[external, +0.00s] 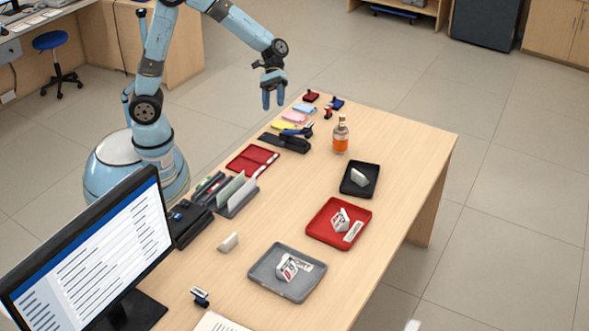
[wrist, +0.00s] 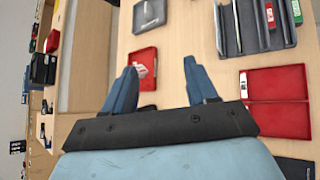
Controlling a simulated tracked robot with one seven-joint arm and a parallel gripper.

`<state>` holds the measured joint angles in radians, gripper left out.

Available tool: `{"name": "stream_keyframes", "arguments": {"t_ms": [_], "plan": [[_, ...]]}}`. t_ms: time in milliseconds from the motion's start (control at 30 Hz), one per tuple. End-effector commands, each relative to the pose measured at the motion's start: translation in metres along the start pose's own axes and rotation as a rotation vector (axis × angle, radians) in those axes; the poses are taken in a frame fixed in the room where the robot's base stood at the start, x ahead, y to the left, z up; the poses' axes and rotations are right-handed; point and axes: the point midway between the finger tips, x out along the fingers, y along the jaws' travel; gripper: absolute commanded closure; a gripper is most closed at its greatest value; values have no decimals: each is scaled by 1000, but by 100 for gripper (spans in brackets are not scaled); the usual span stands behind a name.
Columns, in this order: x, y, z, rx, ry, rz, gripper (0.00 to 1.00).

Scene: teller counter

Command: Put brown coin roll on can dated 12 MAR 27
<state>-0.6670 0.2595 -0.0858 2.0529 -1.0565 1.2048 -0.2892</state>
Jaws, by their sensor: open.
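My gripper (external: 273,99) is open and empty, raised above the far left end of the counter. Its two blue fingers (wrist: 161,80) are spread in the wrist view, with bare counter between them. I cannot pick out a brown coin roll or a can with a readable date. A grey tray (external: 263,287) and a red tray (external: 318,230) each hold a white piece with red marks and a label strip. A black tray (external: 350,189) holds a plain white piece. The red tray (wrist: 134,56) also shows beyond my fingers in the wrist view. The small lettering is unreadable.
A bottle of orange liquid (external: 341,136) stands near the far end. A red open case (external: 241,160), a file organizer (external: 240,199), a stapler (external: 285,143) and a monitor (external: 88,258) line the left side. A small white block (external: 228,242) lies mid-counter. The right edge is clear.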

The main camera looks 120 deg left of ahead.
Motion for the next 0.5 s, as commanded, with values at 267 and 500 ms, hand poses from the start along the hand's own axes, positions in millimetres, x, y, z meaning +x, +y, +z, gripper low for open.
{"name": "stream_keyframes", "arguments": {"t_ms": [267,500], "plan": [[8,-46,94,332,124,-216,43],[2,-93,153,625,229,-374,43]]}}
